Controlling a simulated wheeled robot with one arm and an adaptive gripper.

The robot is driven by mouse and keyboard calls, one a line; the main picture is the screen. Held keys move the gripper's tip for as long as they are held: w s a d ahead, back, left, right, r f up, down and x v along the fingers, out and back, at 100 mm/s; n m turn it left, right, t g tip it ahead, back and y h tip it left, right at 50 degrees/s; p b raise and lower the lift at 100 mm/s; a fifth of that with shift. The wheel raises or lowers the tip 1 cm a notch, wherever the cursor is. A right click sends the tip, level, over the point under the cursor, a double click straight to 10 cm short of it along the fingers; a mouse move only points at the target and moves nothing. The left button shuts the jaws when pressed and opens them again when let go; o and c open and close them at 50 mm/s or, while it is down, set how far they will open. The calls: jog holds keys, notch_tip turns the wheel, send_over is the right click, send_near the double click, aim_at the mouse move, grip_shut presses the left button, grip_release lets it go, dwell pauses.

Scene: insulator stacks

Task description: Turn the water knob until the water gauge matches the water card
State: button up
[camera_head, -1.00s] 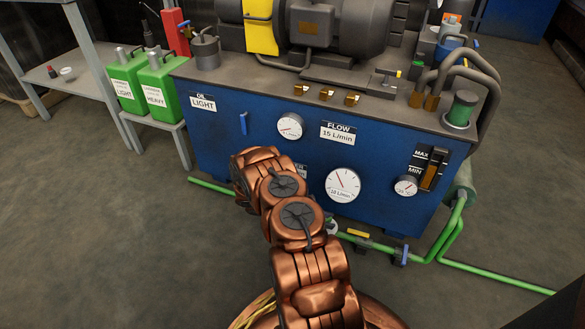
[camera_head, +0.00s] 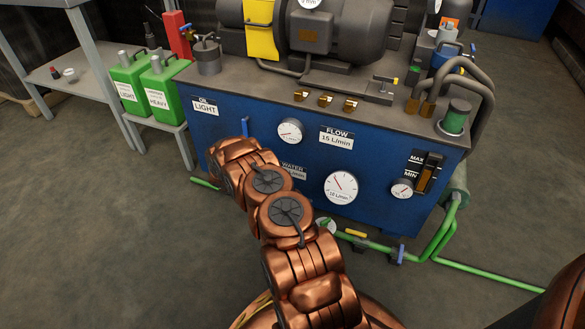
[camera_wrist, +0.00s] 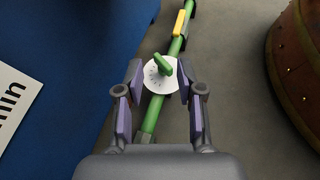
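The water knob (camera_wrist: 163,66) is a green handle on a white marked dial on a green pipe. Its dial also shows low in the head view (camera_head: 326,226). My gripper (camera_wrist: 158,82) is open, its fingers on either side of the knob; I cannot tell whether they touch it. In the head view my arm hides the gripper. The water card (camera_head: 292,171) on the blue cabinet is partly covered by my arm, its number unreadable. A large white gauge (camera_head: 341,187) with a red needle, seemingly the water gauge, is right of the card.
The blue cabinet (camera_head: 380,165) stands close beside the pipe. A yellow handle (camera_head: 355,234) and a blue valve handle (camera_head: 400,252) sit further right along the pipe. The flow card (camera_head: 336,138) reads 15 L/min. Open grey floor lies in front at right.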

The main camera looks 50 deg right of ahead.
jog(key=w+a+r+m+p, duration=0.1)
jog(key=a+r+p, duration=0.1)
jog(key=r, duration=0.8)
jog(key=a+r+m+t+y+p, duration=0.1)
jog(key=r+p, duration=0.4)
jog(key=r, duration=0.5)
jog(key=shift+w+a, duration=0.35)
jog(key=shift+a, duration=0.35)
jog(key=shift+r, duration=0.15)
